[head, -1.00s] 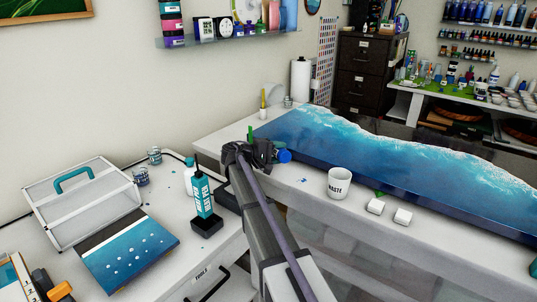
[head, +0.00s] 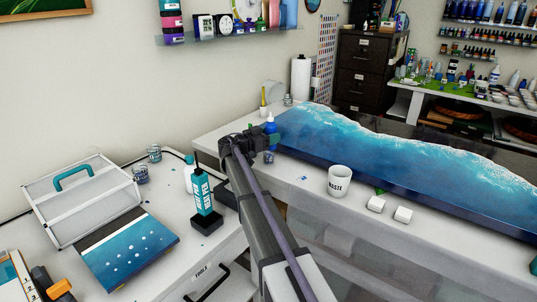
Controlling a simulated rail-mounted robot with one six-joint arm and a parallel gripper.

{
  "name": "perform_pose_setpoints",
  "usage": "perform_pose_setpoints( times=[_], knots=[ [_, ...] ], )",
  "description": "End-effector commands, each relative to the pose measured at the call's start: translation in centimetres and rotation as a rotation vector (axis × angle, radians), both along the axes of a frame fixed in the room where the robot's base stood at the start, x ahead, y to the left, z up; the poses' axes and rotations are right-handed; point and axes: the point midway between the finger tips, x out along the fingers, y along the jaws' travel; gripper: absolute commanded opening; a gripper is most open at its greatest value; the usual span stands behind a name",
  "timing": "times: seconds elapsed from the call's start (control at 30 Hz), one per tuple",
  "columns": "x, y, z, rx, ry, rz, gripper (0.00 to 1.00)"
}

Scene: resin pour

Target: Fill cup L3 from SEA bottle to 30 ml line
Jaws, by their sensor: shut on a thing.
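My gripper (head: 264,143) is over the near left end of the long white table, shut on a blue bottle (head: 270,125). The bottle stands roughly upright with its narrow tip up; its lower part is hidden by the gripper, and I cannot read its name. A small clear cup with dark blue in it (head: 269,158) stands on the table just below the gripper, partly hidden by it. Its label, marks and fill level are too small to read.
The blue wave panel (head: 400,160) covers much of the table. A WASTE cup (head: 339,182) and two white blocks (head: 376,204) stand at its front.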

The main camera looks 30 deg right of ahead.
Motion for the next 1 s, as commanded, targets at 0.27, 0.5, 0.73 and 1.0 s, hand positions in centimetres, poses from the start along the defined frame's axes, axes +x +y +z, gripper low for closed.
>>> perform_pose_setpoints(
  times=[0.27,0.5,0.73,1.0],
  knots=[
    [0.0,0.0,0.4,0.0,-0.013,0.0,0.22],
    [0.0,0.0,2.4,0.001,-0.012,-0.001,0.22],
    [0.0,0.0,2.1,0.001,-0.011,-0.001,0.22],
    [0.0,0.0,2.1,0.001,-0.011,-0.001,0.36]
  ],
)
